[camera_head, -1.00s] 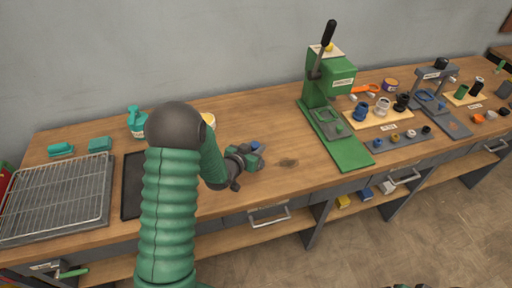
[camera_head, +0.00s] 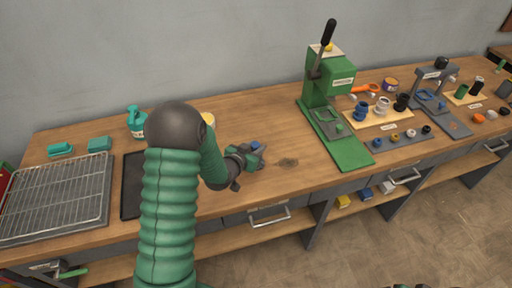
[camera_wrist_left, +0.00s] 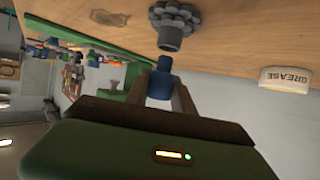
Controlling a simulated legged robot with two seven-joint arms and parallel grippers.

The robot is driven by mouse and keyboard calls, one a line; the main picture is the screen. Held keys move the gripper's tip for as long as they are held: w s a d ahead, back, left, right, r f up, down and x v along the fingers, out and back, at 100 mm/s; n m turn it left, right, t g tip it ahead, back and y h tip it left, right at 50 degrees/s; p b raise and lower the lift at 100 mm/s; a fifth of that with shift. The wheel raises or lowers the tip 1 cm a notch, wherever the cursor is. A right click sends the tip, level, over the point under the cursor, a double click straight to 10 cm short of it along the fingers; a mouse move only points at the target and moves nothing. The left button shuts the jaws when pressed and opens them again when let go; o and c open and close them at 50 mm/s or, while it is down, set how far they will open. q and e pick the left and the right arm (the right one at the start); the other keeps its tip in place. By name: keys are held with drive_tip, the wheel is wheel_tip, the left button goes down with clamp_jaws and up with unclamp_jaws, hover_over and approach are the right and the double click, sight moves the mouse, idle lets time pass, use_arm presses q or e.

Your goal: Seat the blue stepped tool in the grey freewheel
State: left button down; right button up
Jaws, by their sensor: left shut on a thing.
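My left gripper (camera_head: 256,153) is shut on the blue stepped tool (camera_wrist_left: 160,80), low over the middle of the bench. In the left wrist view the tool sticks out between the two fingers (camera_wrist_left: 160,97), its narrower end toward the grey freewheel (camera_wrist_left: 175,20). The freewheel is a toothed dark grey ring with a round grey hub facing the tool. The tool's tip looks close to the hub and roughly in line with it; I cannot tell whether they touch. In the head view a bit of blue (camera_head: 255,145) shows at the gripper, and the freewheel cannot be made out.
A grease tub (camera_wrist_left: 287,79) stands near the freewheel. A green press (camera_head: 328,100) stands right of the gripper, with a wooden tray of tools (camera_head: 380,118) beyond it. A wire rack (camera_head: 58,195), black mat (camera_head: 131,185) and teal bottle (camera_head: 136,122) are at left.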

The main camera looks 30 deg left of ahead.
use_arm(q)
drive_tip(key=shift+f+b, duration=1.05)
drive_tip(key=shift+f, duration=0.25)
drive_tip(key=c, duration=1)
unclamp_jaws()
drive_tip(key=shift+s, duration=0.1)
drive_tip(key=p+v, duration=1.1)
drive_tip(key=v, duration=0.5)
drive_tip(key=shift+s+r+p, duration=0.2)
drive_tip(key=shift+s+p, duration=0.05)
drive_tip(key=shift+p, duration=0.05)
